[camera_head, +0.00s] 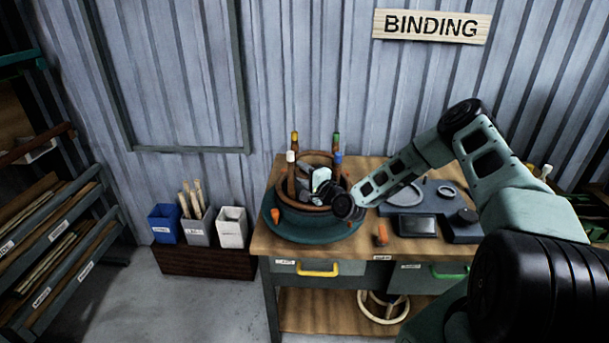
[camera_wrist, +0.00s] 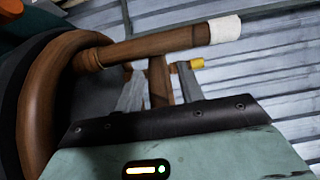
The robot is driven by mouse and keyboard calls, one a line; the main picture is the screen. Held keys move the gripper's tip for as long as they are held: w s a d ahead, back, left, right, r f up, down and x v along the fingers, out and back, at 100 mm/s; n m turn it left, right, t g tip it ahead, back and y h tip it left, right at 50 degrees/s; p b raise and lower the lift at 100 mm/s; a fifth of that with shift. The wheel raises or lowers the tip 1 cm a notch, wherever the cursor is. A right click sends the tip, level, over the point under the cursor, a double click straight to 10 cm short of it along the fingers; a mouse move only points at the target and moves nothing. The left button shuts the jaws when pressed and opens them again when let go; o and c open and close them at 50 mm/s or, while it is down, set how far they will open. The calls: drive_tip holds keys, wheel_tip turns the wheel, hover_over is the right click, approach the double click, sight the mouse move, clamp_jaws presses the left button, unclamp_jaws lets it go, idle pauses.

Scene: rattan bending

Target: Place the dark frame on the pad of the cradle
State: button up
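A dark brown frame (camera_head: 291,178) of rings and upright posts stands on the workbench, inside a round, dark teal cradle (camera_head: 312,232). Its posts carry white, yellow, green and blue tips. The cradle's pad is hidden beneath the frame. My gripper (camera_head: 318,183) reaches into the frame from the right, among the posts. In the wrist view, the two grey fingers of my gripper (camera_wrist: 160,88) stand either side of a brown upright. I cannot tell whether they press on it. The white-tipped post (camera_wrist: 160,43) of the frame crosses above the fingers, and a thick brown ring curves at the left.
Orange clamps (camera_head: 275,215) sit at the cradle's edge. An orange piece (camera_head: 381,234) lies on the bench (camera_head: 400,248). A dark fixture (camera_head: 425,203) with rings stands at the right, partly behind my arm. Small bins (camera_head: 232,228) stand left of the bench.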

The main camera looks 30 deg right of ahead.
drive_tip(key=shift+r, duration=0.15)
drive_tip(key=shift+s, duration=0.3)
drive_tip(key=s+d+b, duration=0.1)
drive_tip(key=s+b, duration=0.4)
drive_tip(key=s, duration=0.6)
drive_tip(key=s+a+n+g+y, duration=0.2)
drive_tip(key=s+a+n+g, duration=0.35)
drive_tip(key=a, duration=0.55)
drive_tip(key=s+a+n+g+y, duration=0.2)
drive_tip(key=a+n+g, duration=0.4)
drive_tip(key=a+n, duration=0.4)
drive_tip(key=s+a+r+n+g+h, duration=0.1)
drive_tip(key=s+a+r+n+g, duration=0.1)
drive_tip(key=s, duration=0.7)
drive_tip(key=s+a+r+n+g+h, duration=0.2)
drive_tip(key=s+r, duration=0.4)
drive_tip(key=s, duration=0.3)
drive_tip(key=s+a+r+n+g+h, duration=0.2)
drive_tip(key=s+r+n, duration=0.3)
drive_tip(key=s, duration=0.4)
drive_tip(key=shift+a+p, duration=0.3)
drive_tip(key=shift+a, duration=0.55)
drive_tip(key=shift+g, duration=0.25)
